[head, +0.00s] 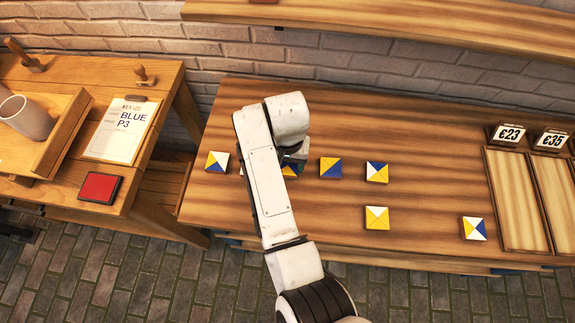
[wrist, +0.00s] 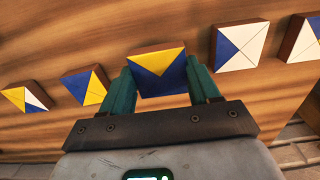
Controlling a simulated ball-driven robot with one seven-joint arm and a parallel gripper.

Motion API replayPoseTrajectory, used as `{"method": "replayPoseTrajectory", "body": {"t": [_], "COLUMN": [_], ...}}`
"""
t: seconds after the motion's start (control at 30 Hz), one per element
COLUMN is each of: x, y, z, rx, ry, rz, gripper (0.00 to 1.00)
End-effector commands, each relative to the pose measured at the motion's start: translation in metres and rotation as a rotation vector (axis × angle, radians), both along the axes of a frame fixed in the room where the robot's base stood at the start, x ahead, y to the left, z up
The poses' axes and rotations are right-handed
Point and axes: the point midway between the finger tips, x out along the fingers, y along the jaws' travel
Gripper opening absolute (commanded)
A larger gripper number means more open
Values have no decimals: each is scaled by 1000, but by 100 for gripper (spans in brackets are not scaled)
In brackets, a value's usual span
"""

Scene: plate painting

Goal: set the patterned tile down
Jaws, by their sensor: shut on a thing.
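The patterned tile (wrist: 160,65), with yellow and dark blue triangles, is between the teal fingers of my gripper (wrist: 163,88) in the wrist view. My gripper is shut on it. In the head view my gripper (head: 294,160) is over the wooden table, and my arm covers most of it. A small yellow and blue part of the held tile (head: 289,170) shows beneath it. I cannot tell whether the tile touches the table (head: 430,145).
Other tiles stand on both sides of the held one: a blue and yellow tile (head: 331,168) close to the right, and another (head: 217,161) farther left. More tiles lie right and nearer. Price signs (head: 509,134) and framed panels (head: 518,200) occupy the right end.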

Motion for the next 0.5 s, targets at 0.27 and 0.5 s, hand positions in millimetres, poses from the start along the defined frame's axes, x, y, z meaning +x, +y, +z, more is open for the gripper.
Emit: {"method": "replayPoseTrajectory", "body": {"t": [0.27, 0.5], "x": [-2, -2], "y": [0, 0], "z": [-25, -26], "rx": [0, -1], "ry": [2, 2], "rz": [1, 1], "gripper": [27, 27]}}
